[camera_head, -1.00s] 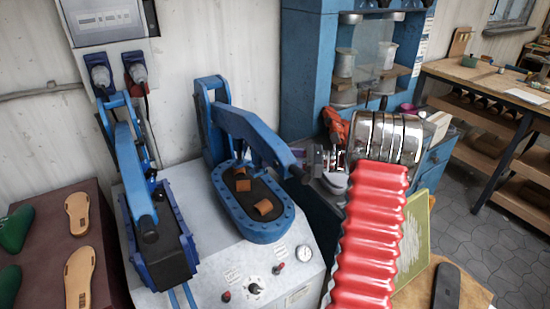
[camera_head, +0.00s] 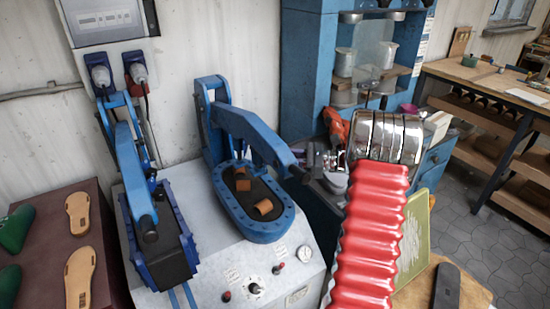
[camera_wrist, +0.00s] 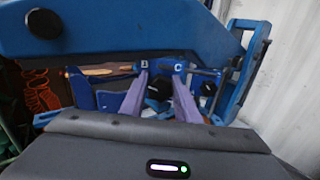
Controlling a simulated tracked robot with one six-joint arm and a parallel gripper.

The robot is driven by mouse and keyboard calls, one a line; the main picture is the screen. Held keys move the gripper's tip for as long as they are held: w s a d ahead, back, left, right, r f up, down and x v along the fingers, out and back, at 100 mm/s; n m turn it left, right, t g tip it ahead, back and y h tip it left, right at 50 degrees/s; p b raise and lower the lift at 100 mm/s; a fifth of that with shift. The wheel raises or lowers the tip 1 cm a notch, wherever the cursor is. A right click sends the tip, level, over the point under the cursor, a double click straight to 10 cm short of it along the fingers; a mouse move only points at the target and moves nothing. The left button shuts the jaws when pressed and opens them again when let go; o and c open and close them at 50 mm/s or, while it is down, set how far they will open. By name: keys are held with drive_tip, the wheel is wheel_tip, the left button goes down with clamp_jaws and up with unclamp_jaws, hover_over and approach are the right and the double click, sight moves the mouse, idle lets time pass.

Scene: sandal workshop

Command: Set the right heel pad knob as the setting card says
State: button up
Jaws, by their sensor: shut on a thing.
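In the wrist view, my gripper (camera_wrist: 160,90) has two purple fingers on either side of a small black knob (camera_wrist: 157,89), closed on it. The letters B and C show near the fingertips. A second black knob (camera_wrist: 208,89) shows to the right. The blue lever arm (camera_wrist: 130,30) of a press crosses above. In the head view, my gripper (camera_head: 312,158) is beside the outer end of the right press's lever (camera_head: 250,132); its fingertips and the held knob cannot be made out. No setting card can be read, and the knob's setting cannot be told.
The right press's pad (camera_head: 262,229) carries two brown pieces. The left press (camera_head: 165,245) stands beside it. Sandal soles (camera_head: 78,213) lie at left. A blue cabinet (camera_head: 303,70) stands behind.

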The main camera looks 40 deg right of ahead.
drive_tip(key=shift+n, duration=1)
drive_tip(key=o, duration=1.1)
drive_tip(key=shift+c, duration=0.2)
drive_tip(key=v, duration=1.3)
drive_tip(key=shift+s+d, duration=0.25)
drive_tip(key=shift+d, duration=0.05)
